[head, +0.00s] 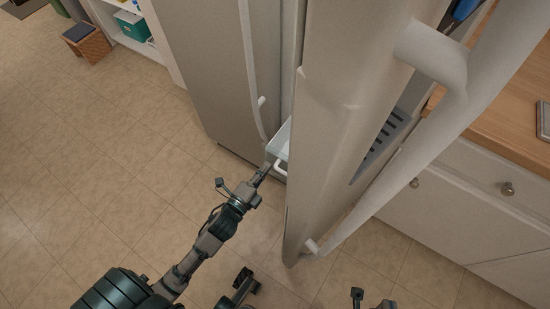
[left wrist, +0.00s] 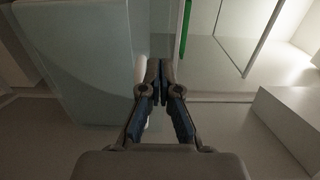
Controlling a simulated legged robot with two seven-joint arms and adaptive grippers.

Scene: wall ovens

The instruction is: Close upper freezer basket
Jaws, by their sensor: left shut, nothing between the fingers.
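The upper freezer basket (head: 281,142) is a pale, see-through bin showing in the gap between the freezer's body and its open door. Its white handle (head: 280,169) is at its lower front. My left gripper (head: 266,167) is at the basket's front, beside the handle. In the left wrist view, the left gripper (left wrist: 158,76) is shut and empty, with the white handle (left wrist: 139,72) just left of the fingertips. A pale blue-grey panel (left wrist: 80,60) fills the left of that view. Whether the fingers touch the handle is unclear.
The open freezer door (head: 335,110) with its long handle (head: 400,165) stands just right of my left arm. The other fridge door (head: 205,70) is shut. A wooden counter with white drawers (head: 470,210) is at right. The tiled floor (head: 90,170) at left is clear.

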